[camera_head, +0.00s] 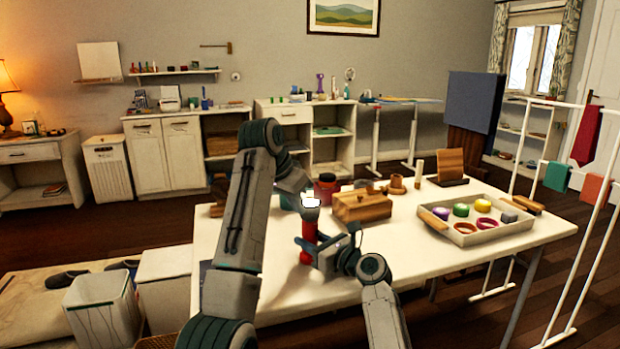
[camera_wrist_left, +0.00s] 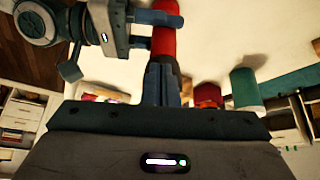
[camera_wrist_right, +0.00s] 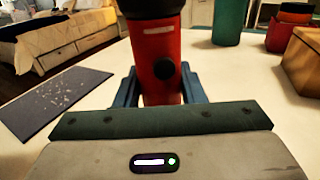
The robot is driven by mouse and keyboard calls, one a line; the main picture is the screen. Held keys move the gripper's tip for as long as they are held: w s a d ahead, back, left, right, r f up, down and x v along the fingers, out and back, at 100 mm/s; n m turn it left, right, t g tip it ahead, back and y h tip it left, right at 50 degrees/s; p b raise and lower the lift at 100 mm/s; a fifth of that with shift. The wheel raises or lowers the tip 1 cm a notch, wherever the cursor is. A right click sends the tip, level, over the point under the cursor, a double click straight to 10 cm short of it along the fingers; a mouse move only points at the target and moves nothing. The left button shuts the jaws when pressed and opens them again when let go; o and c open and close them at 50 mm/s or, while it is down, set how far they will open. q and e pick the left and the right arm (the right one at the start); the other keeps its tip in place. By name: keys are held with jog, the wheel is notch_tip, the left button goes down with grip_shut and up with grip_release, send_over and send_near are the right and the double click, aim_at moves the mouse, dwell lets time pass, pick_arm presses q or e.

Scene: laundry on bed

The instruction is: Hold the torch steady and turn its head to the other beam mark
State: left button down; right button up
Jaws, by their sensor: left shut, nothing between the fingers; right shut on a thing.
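The red torch (camera_head: 308,236) stands upright near the table's front left. Its red body with a round black button shows in the right wrist view (camera_wrist_right: 157,50), with the dark lower edge of its head at the top. My right gripper (camera_wrist_right: 158,88) is shut around the red body, one finger on each side. My left gripper (camera_wrist_left: 160,78) is shut and empty; its closed fingers overlap the torch in its own wrist view. In the head view it is near the torch's top, where a bright white patch shows. The beam marks cannot be made out.
A wooden box (camera_head: 362,207) stands right of the torch, with a red jar (camera_wrist_right: 289,28) and green cup (camera_wrist_right: 228,20) behind. A tray (camera_head: 480,239) of coloured items is at the right. A dark mat (camera_wrist_right: 55,100) lies left. The table's front middle is mostly clear.

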pick_arm(q)
notch_tip(320, 180, up, 6)
jog(key=shift+s+a, duration=0.2)
dwell(0.4)
pick_arm(e)
jog(key=o, duration=1.2)
